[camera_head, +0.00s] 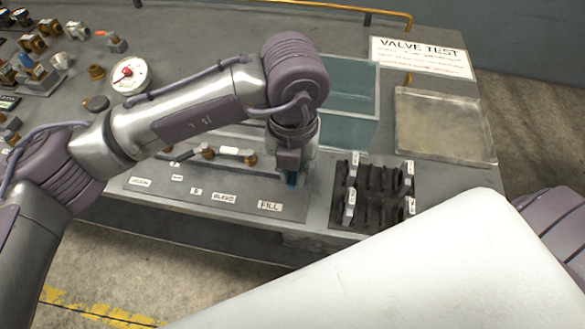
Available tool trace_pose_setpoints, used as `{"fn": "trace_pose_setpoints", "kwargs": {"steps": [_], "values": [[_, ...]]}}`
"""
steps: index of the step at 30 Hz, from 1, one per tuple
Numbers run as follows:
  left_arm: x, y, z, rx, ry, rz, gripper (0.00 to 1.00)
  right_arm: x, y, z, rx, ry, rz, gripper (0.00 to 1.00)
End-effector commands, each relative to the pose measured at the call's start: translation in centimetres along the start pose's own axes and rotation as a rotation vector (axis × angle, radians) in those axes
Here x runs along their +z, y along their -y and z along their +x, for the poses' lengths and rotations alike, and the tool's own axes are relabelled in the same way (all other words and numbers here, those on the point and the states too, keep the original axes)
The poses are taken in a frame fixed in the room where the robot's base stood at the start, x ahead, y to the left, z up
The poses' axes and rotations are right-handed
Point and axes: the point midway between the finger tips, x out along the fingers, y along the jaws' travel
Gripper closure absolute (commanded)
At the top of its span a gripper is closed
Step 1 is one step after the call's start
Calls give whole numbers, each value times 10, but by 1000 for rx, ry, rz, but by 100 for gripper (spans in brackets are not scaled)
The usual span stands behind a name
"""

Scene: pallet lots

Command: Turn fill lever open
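A FILL label (270,206) lies on the valve panel (294,211) at the front of the grey bench. My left arm reaches in from the left, and my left gripper (291,180) points down just above and behind this label. A small blue part shows at the fingertips; I cannot tell if it is the fill lever's handle. The gripper and wrist hide most of the lever's place. Whether the fingers are open or shut is too small to tell. My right gripper is not in view.
A glass tank (349,132) stands behind my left wrist. To the right are a black rack (371,190) with several slots, a shallow metal tray (444,124) and a VALVE TEST sign (421,57). A gauge (129,75) and loose fittings lie at the left.

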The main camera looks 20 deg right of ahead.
Motion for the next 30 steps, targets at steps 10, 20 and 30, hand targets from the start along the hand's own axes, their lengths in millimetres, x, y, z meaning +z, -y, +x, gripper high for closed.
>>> {"fn": "trace_pose_setpoints", "kwargs": {"steps": [10,20,30], "values": [[0,0,-1,-1,1,1,75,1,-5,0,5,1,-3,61],[1,0,-47,0,7,2,75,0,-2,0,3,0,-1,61],[1,0,-109,0,3,0,75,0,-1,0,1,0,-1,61]]}}
